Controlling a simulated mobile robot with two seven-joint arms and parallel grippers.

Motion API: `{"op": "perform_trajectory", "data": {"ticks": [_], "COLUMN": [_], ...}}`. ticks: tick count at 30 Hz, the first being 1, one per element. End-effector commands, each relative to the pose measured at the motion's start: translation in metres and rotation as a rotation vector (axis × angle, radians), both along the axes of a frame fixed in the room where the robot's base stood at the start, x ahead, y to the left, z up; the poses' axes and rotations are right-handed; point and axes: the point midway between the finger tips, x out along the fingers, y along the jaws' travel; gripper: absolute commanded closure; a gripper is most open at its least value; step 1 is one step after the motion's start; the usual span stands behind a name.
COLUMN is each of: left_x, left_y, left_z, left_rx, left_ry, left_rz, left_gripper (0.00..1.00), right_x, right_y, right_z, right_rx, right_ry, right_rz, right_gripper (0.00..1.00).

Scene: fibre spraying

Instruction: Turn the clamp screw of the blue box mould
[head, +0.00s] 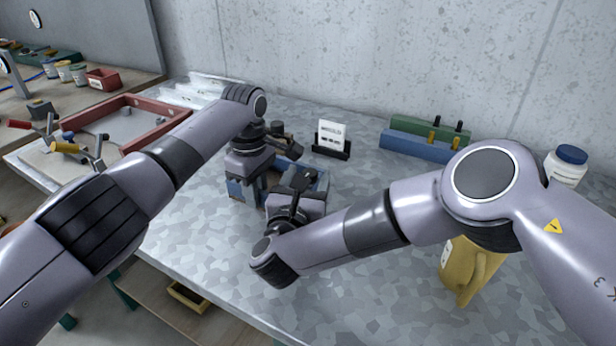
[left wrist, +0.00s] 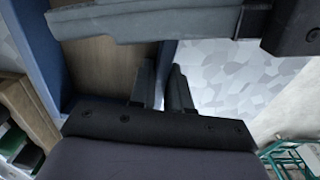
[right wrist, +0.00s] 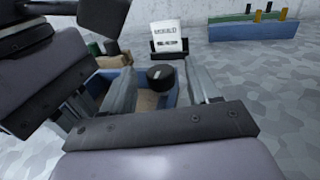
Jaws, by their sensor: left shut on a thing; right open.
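The blue box mould (head: 322,184) sits on the grey table, partly hidden by my two grippers. Its blue wall and brown inside show in the left wrist view (left wrist: 36,55). My left gripper (head: 246,190) is shut on a wall of the mould at its left side. My right gripper (right wrist: 162,85) is open at the mould's near right side. A round black knob with a pale mark, seemingly the clamp screw (right wrist: 160,75), shows between its fingers in the right wrist view. I cannot tell whether the fingers touch it. The knob is not clear in the head view.
A white card in a black stand (head: 332,135) is behind the mould. Blue and green racks (head: 418,145) stand at the back. A yellow jug (head: 470,268) and a blue-lidded jar (head: 567,165) are at right. A red frame (head: 105,112) lies at left. The front table is clear.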

Motion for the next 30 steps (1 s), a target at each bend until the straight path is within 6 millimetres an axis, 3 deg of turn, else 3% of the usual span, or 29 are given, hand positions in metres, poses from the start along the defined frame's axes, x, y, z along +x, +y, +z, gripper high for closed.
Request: {"op": "perform_trajectory", "data": {"ticks": [11,17,30], "left_x": [0.0003,0.0003,0.0003], "left_y": [-0.0001,-0.0001,-0.0001], "left_z": [0.0007,0.0007,0.0007], "left_rx": [0.000,0.000,0.000], "left_ry": [-0.001,-0.001,-0.001], "left_rz": [0.000,0.000,0.000], "left_gripper": [1.00,1.00,1.00], "right_x": [0.0060,0.0058,0.0066], "right_y": [-0.0018,-0.0018,0.0007], "right_z": [-0.0001,-0.0001,0.0000], "right_rx": [-0.001,-0.001,0.002], "right_ry": [0.001,0.001,-0.001], "right_rz": [0.000,0.000,-0.117], "right_gripper": [0.40,0.96,0.96]}}
